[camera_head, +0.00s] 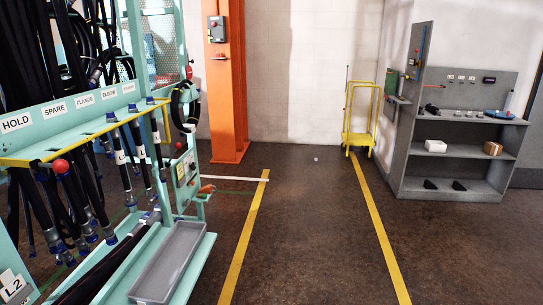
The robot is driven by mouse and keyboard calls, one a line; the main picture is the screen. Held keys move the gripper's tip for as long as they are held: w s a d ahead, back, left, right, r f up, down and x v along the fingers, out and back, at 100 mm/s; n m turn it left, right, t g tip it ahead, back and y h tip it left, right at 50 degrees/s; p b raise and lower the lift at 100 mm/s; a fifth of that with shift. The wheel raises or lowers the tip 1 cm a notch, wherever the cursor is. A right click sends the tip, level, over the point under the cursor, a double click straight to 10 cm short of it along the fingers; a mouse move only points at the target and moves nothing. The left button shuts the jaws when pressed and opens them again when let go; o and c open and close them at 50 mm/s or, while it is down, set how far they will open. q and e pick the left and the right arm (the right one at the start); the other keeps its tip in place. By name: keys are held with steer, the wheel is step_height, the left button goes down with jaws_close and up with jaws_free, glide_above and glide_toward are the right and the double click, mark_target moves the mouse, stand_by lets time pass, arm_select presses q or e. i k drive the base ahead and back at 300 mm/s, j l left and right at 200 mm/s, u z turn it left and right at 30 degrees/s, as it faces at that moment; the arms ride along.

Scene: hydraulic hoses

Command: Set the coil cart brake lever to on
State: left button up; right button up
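A small yellow wheeled-looking cart (360,137) stands far off against the back wall, right of centre. A thin upright rod (347,95) shows at its left side. It is too small to tell whether a brake lever is on it or how one is set. No brake marking is readable. I cannot tell whether this knob belongs to a lever. Neither of my grippers is in view.
Dark hoses (122,160) hang from the rack above a grey tray (170,262). An orange column (228,90) stands behind. A grey shelf unit (455,150) stands at the right. The floor between the two yellow lines (245,235) is mostly clear.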

mark_target(178, 146)
steer(key=i, duration=0.95)
steer(key=i+l+u, duration=0.15)
steer(key=i, duration=0.8)
